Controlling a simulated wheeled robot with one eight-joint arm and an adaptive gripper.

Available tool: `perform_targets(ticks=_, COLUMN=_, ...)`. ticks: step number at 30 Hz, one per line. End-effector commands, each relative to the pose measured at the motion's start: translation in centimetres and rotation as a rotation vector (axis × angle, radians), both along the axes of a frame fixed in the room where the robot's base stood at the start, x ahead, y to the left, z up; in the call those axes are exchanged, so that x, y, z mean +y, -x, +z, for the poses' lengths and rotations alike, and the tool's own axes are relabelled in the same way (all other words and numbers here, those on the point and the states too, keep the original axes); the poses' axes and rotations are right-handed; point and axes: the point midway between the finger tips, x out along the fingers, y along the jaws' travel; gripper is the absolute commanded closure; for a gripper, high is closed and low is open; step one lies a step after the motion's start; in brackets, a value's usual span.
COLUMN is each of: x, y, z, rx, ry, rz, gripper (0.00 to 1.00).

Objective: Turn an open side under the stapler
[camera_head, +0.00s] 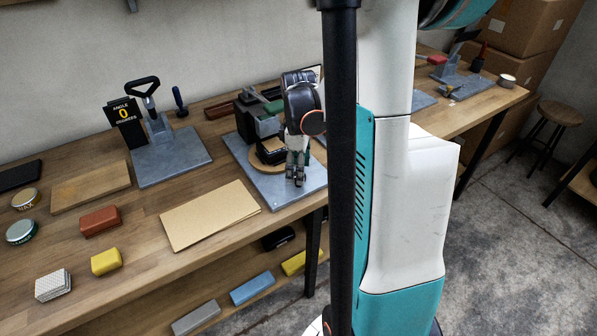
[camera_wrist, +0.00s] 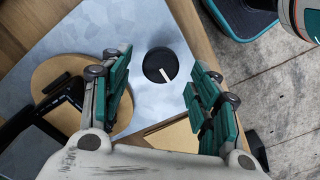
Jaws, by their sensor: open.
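A dark grey-green machine (camera_head: 258,120), which looks like the stapler, stands on a grey metal plate (camera_head: 257,187) on the bench. A round wooden disc (camera_head: 256,161) lies on the plate in front of it, with a black open frame on top, partly hidden by my arm. In the wrist view the disc (camera_wrist: 43,76) and black frame (camera_wrist: 66,100) are at the left. A black round knob (camera_wrist: 154,59) with a white pointer mark shows between my fingers. My gripper (camera_head: 297,177) is open and empty, pointing down above the plate's front right; knob contact cannot be told.
Left of the plate lie a tan sheet (camera_head: 211,214), a red block (camera_head: 100,221) and a yellow block (camera_head: 106,261). A clamp stand with a sign reading angle 0 degrees (camera_head: 124,113) stands behind. My column hides part of the bench. A stool (camera_head: 560,114) stands right.

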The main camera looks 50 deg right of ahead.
Motion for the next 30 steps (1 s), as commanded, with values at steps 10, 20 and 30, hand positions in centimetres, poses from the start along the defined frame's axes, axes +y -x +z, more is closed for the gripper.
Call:
perform_targets(ticks=10, x=0.0, y=0.0, z=6.7, rx=0.000, ry=0.000, rz=0.000, gripper=0.44)
perform_targets(ticks=20, x=0.0, y=0.0, z=9.8, rx=0.000, ry=0.000, rz=0.001, gripper=0.44)
perform_targets(ticks=30, x=0.0, y=0.0, z=9.9, rx=0.000, ry=0.000, rz=0.001, gripper=0.44)
